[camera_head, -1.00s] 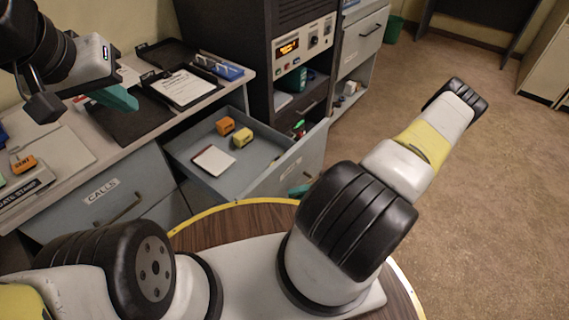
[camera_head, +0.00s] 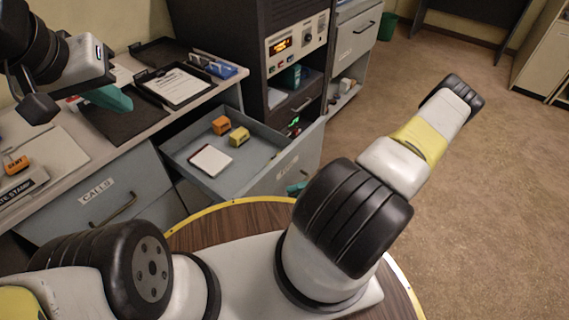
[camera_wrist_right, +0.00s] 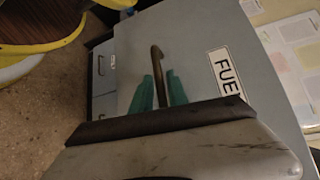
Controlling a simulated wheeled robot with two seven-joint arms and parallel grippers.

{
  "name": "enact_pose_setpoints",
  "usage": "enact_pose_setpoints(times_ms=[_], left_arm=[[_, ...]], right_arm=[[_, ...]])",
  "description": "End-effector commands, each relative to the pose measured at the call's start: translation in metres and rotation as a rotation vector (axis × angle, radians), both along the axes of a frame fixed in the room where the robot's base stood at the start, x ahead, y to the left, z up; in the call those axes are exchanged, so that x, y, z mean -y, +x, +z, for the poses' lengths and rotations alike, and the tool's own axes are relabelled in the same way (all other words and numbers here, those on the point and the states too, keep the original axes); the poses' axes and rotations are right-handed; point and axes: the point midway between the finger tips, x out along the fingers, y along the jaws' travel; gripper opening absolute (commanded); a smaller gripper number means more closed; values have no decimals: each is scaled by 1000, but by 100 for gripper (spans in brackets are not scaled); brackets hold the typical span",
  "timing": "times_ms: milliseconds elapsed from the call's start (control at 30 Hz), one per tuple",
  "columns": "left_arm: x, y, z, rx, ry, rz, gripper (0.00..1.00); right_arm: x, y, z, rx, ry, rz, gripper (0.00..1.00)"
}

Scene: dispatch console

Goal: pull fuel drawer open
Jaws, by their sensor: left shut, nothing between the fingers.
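The fuel drawer (camera_head: 190,186) stands pulled well out of the desk, its inside in plain view. In the right wrist view, its grey front (camera_wrist_right: 200,85) bears a label reading "FUE", the rest cut off. My right gripper (camera_wrist_right: 159,84) has its green fingers on either side of the dark drawer handle (camera_wrist_right: 156,56), close against it. In the head view, only a bit of that gripper (camera_head: 297,188) shows at the drawer front, behind my arm. My left gripper (camera_head: 112,98) is shut and empty above the desk top, left of the drawer.
An orange block (camera_head: 221,125), a yellow block (camera_head: 239,137) and a white pad (camera_head: 210,160) lie in the drawer. A dark console (camera_head: 225,50) stands behind; open floor is at right.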

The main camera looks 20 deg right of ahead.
Motion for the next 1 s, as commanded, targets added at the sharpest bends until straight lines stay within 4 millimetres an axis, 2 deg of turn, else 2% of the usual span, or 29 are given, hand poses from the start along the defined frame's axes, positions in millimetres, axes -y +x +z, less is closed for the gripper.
enact_pose_setpoints(times_ms=[300,433,600,1000], left_arm=[[0,0,0,0,0,0,0],[0,0,0,0,0,0,0],[0,0,0,0,0,0,0],[0,0,0,0,0,0,0]], right_arm=[[52,-7,7,0,-4,-2,20],[66,-10,9,0,-5,-3,20],[73,-11,10,0,-3,-2,20],[72,-11,10,0,-3,-1,20]])
